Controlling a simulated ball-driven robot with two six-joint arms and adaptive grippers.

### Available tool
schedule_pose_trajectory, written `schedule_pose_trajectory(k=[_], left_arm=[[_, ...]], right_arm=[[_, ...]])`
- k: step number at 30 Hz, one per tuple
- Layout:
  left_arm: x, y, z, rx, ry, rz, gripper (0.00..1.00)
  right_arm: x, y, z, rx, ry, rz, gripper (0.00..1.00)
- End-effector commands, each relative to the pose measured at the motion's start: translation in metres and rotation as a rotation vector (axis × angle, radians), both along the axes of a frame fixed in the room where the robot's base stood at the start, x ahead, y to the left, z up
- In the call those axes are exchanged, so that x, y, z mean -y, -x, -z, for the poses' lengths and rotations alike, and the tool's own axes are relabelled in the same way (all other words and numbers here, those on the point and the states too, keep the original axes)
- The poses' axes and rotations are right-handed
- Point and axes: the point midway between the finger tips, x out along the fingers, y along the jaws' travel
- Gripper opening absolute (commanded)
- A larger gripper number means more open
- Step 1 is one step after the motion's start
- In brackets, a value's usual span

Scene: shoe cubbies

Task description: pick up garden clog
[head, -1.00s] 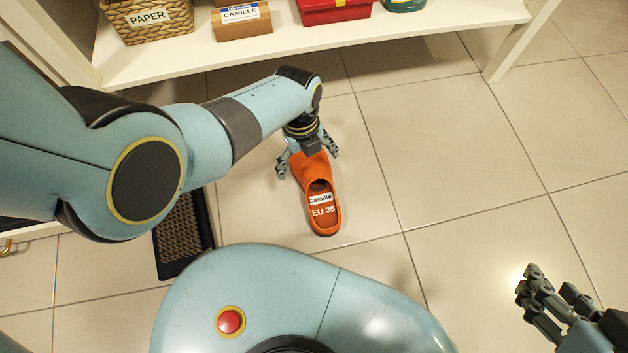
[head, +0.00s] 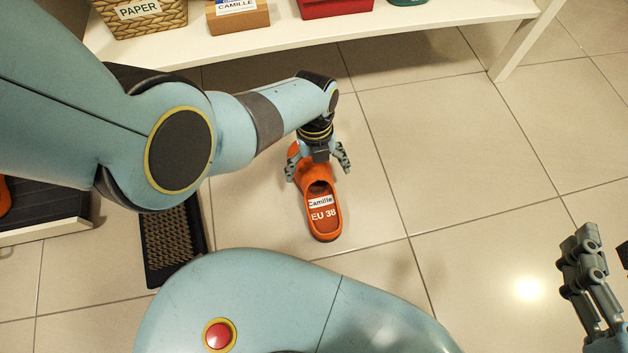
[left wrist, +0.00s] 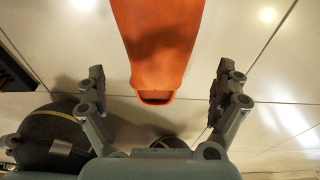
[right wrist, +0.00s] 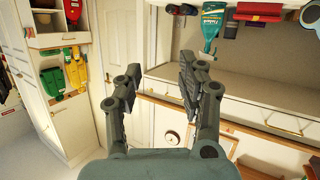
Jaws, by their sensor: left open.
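The garden clog (head: 322,212) is orange, with a white label reading Camille and EU 38 inside it. It lies on the tiled floor, its open heel end toward me. My left gripper (head: 318,172) is above the clog's toe part, with its fingers spread on either side. In the left wrist view the clog (left wrist: 158,45) lies beyond and between the open fingers of the left gripper (left wrist: 160,98), apart from both. My right gripper (head: 590,290) is away at the lower right. The right wrist view shows its fingers (right wrist: 155,90) apart and empty.
A white shelf (head: 400,28) at the back holds a wicker basket (head: 150,15) labelled PAPER, a Camille box (head: 238,17) and a red box (head: 335,7). A dark tray with a brown mat (head: 172,240) lies left of the clog. The floor (head: 460,150) to the right is clear.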

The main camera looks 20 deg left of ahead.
Motion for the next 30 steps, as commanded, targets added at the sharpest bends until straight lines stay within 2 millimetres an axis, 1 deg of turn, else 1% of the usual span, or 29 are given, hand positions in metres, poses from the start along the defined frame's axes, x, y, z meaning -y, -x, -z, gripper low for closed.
schedule_pose_trajectory(k=[2,5,12,18,25,30], left_arm=[[0.0,0.0,0.001,0.001,0.001,0.0,1.0],[0.0,0.001,0.004,0.0,0.0,0.0,1.0],[0.0,0.004,0.015,-0.001,0.0,-0.001,1.0],[0.0,0.006,0.023,-0.001,0.0,-0.001,1.0],[0.001,0.009,0.034,-0.001,0.0,-0.001,1.0],[0.001,0.01,0.043,-0.002,0.0,-0.001,1.0]], right_arm=[[0.0,-0.003,-0.004,0.021,0.0,-0.002,0.4],[-0.002,-0.013,-0.017,0.077,0.0,-0.008,0.4],[-0.007,-0.041,-0.065,0.29,0.0,-0.032,0.4],[-0.012,-0.056,-0.111,0.482,0.001,-0.056,0.4],[-0.019,-0.063,-0.165,0.716,0.001,-0.085,0.4],[-0.024,-0.059,-0.206,0.903,0.001,-0.111,0.4]])
